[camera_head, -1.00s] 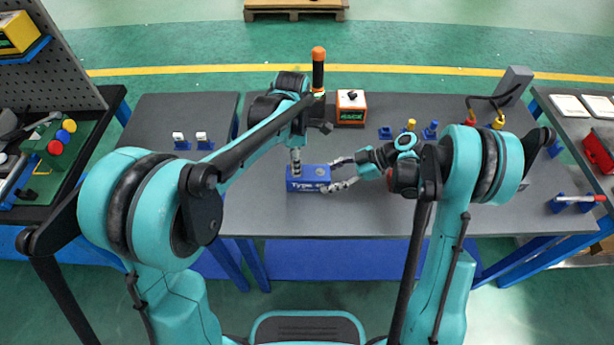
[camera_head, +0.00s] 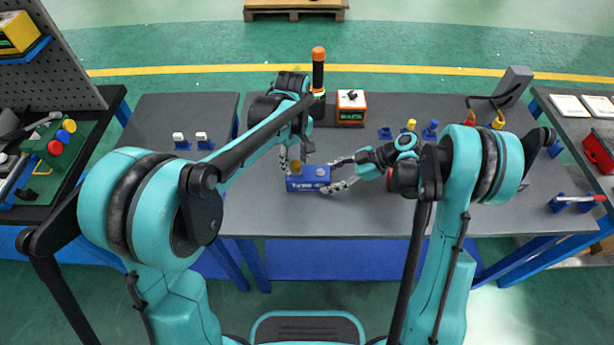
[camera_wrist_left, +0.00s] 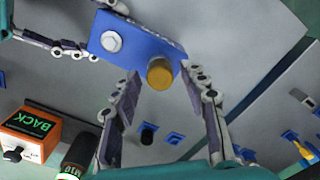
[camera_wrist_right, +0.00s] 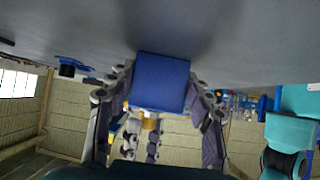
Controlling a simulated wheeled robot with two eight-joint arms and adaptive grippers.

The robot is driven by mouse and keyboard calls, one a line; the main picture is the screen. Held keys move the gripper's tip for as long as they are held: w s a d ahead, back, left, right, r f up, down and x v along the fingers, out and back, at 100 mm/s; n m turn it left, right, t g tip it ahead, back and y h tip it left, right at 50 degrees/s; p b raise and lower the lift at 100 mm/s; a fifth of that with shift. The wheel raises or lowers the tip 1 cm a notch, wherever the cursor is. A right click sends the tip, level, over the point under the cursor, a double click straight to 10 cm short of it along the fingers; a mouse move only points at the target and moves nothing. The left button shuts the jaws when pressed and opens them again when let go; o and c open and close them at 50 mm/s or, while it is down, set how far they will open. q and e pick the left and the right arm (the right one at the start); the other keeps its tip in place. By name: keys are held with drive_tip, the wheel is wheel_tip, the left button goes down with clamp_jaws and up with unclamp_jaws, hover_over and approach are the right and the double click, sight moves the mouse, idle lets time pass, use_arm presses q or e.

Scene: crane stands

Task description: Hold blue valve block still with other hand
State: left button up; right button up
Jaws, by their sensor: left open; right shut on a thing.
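The blue valve block (camera_head: 306,184) lies near the middle of the table. A brass cap (camera_head: 295,167) stands at its left end, and a silver bolt head (camera_wrist_left: 112,41) is on the same face in the left wrist view. My left gripper (camera_head: 295,158) is open above the block, its fingers spread on either side of the brass cap (camera_wrist_left: 160,75), apart from it as far as I can see. My right gripper (camera_head: 338,174) is shut on the right end of the blue block. In the right wrist view, the block (camera_wrist_right: 160,82) sits between its fingers.
An orange-and-white tester box (camera_head: 350,108) and a dark cylinder with an orange top (camera_head: 318,72) stand behind the block. Small blue holders (camera_head: 430,131) stand at the back right. The table front (camera_head: 300,218) is clear.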

use_arm(q)
drive_tip(key=m, duration=0.7)
drive_tip(key=shift+m, duration=0.3)
drive_tip(key=m, duration=0.6)
drive_tip(key=shift+m, duration=0.3)
clamp_jaws()
